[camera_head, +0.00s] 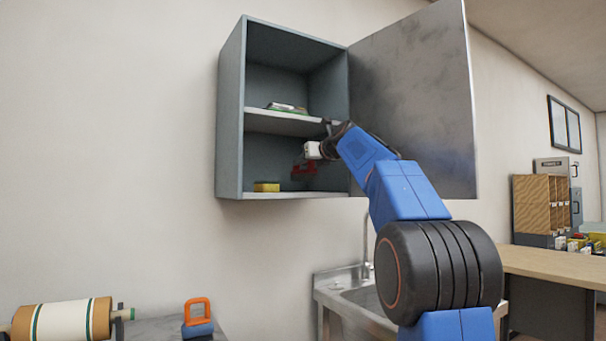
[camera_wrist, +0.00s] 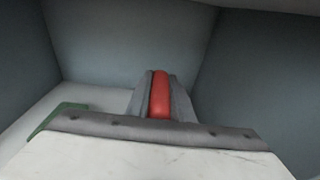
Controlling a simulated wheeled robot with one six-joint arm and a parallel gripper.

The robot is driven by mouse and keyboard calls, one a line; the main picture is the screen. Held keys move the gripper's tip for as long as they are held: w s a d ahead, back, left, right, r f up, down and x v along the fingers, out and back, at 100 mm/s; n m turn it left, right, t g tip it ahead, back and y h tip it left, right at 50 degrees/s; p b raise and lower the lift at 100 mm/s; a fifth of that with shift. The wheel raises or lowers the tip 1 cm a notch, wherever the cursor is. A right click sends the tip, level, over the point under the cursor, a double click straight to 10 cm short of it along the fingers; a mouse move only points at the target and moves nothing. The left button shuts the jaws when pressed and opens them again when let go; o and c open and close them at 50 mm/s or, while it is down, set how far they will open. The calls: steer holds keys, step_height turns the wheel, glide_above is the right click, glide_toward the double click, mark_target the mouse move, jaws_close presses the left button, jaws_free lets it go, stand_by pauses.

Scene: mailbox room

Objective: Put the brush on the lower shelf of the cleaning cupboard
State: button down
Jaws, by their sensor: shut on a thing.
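The brush (camera_head: 304,170) shows as a small red shape inside the lower compartment of the grey cleaning cupboard (camera_head: 231,125). In the wrist view its red handle (camera_wrist: 160,95) stands between the grey fingers of my gripper (camera_wrist: 160,100). My gripper (camera_head: 306,162) is shut on it, reaching in from the right below the middle shelf (camera_head: 285,122). The brush appears a little above the lower shelf (camera_head: 300,194); I cannot tell whether it touches. Its underside is hidden. The cupboard door (camera_head: 420,105) is wide open to the right.
A yellow sponge (camera_head: 267,187) lies on the lower shelf, left of the brush. A small stack (camera_head: 287,108) lies on the middle shelf. Below are a sink (camera_head: 345,287), a blue item with an orange handle (camera_head: 198,321) and a paper roll (camera_head: 65,321).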

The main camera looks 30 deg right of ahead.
mark_target(303, 172)
step_height(303, 172, down, 3)
steer(key=shift+w+f, duration=0.15)
steer(key=shift+f, duration=0.25)
steer(key=shift+f, duration=0.1)
steer(key=c, duration=1.6)
jaws_free()
steer(key=shift+o, duration=0.2)
steer(key=s, duration=0.4)
steer(key=s+r, duration=0.1)
steer(key=s, duration=0.3)
steer(key=s+r, duration=0.1)
steer(key=s, duration=0.3)
steer(key=shift+d, duration=0.2)
